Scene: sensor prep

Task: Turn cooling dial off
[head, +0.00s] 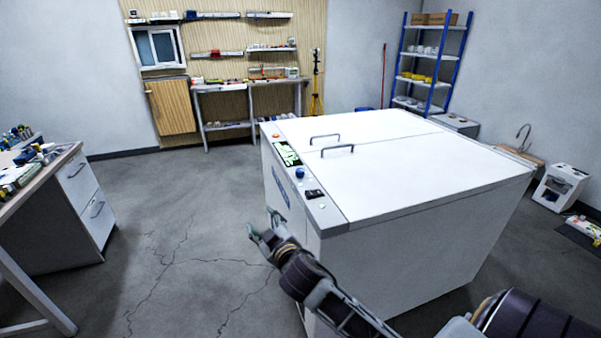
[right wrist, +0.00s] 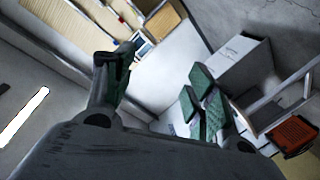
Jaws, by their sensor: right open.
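The large white machine (head: 400,165) stands in the middle of the head view, with a grey control strip along its left top edge. A blue round dial (head: 300,172) sits on that strip, between a green display (head: 287,153) and a small black switch (head: 315,194). I cannot read which of these is marked for cooling, nor the dial's setting. My right gripper (head: 262,224) is open and empty, in front of the machine's left side and apart from the dial. In the right wrist view its green-padded fingers (right wrist: 160,88) are spread. My left gripper is not in view.
An orange button (head: 276,136) is at the strip's far end. Two handles (head: 338,149) stand up from the white lid. A cluttered desk (head: 60,195) is at left, and a blue shelf rack (head: 430,65) stands behind. Floor between desk and machine is clear.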

